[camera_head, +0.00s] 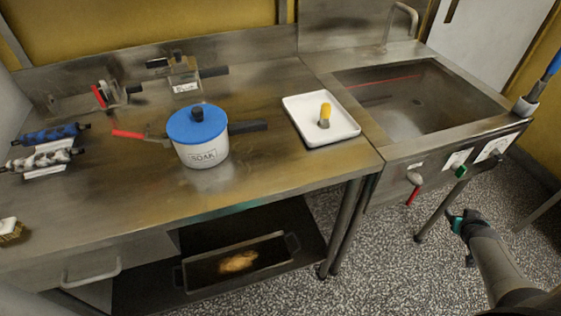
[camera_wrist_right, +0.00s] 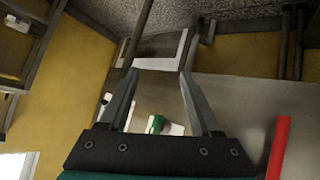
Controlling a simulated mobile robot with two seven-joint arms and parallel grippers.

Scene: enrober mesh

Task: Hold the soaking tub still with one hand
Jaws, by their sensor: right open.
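The soaking tub (camera_head: 205,152) is a white pot labelled SOAK with a blue lid (camera_head: 197,123) on it. It stands upright on the steel worktop, with a black handle (camera_head: 248,127) to the right and a red-ended handle (camera_head: 130,135) to the left. My right gripper (camera_head: 459,222) is low at the right in the head view, in front of the sink and well away from the tub. In the right wrist view its two fingers (camera_wrist_right: 158,95) are apart with nothing between them. My left gripper is not in view.
A white tray (camera_head: 345,132) with a yellow-handled brush (camera_head: 325,115) lies right of the tub. The sink (camera_head: 410,100) is farther right, with levers on its front. Patterned rollers (camera_head: 48,136) lie at left. A pan (camera_head: 192,276) sits on the lower shelf.

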